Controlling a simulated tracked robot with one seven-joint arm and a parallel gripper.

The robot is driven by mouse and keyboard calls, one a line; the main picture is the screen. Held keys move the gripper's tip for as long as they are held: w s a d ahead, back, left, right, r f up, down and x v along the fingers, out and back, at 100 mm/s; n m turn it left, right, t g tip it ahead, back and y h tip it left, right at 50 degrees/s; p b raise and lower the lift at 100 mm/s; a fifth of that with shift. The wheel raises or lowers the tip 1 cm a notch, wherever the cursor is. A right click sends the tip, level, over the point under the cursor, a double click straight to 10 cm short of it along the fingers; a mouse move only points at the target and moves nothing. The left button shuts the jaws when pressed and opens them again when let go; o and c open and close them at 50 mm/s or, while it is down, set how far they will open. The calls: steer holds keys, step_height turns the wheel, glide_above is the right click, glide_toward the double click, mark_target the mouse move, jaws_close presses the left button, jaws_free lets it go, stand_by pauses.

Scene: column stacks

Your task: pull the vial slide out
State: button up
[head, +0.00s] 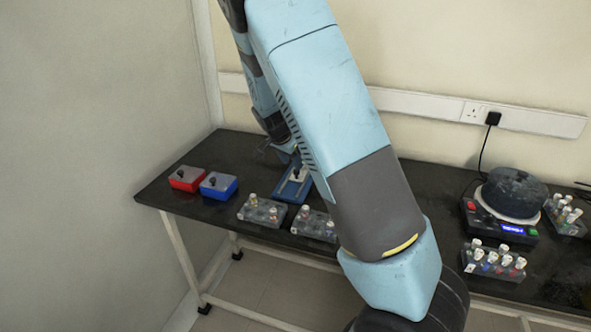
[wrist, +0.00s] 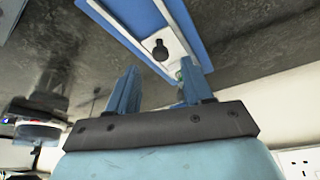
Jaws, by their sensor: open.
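The vial slide is a pale strip with a black knob, lying in a blue frame (head: 286,196) on the black table. In the wrist view the slide (wrist: 173,48) and its knob (wrist: 159,48) show at the top centre, between the long sides of the blue frame (wrist: 105,14). My gripper (wrist: 158,80) is open, its two blue fingers apart with nothing gripped. The knob appears beyond the fingertips and between them. A small greenish thing, perhaps a vial, shows by the right finger. In the head view my arm hides part of the frame.
A red box (head: 185,184) and a blue box (head: 219,190) stand at the table's left. Vial racks (head: 262,214) (head: 313,228) stand along the front edge. A round dark-lidded device (head: 513,197) and more racks (head: 494,268) stand at right. A wall lies close behind.

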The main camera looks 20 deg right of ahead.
mark_target(295, 172)
steer(key=shift+x, duration=2.5)
jaws_close()
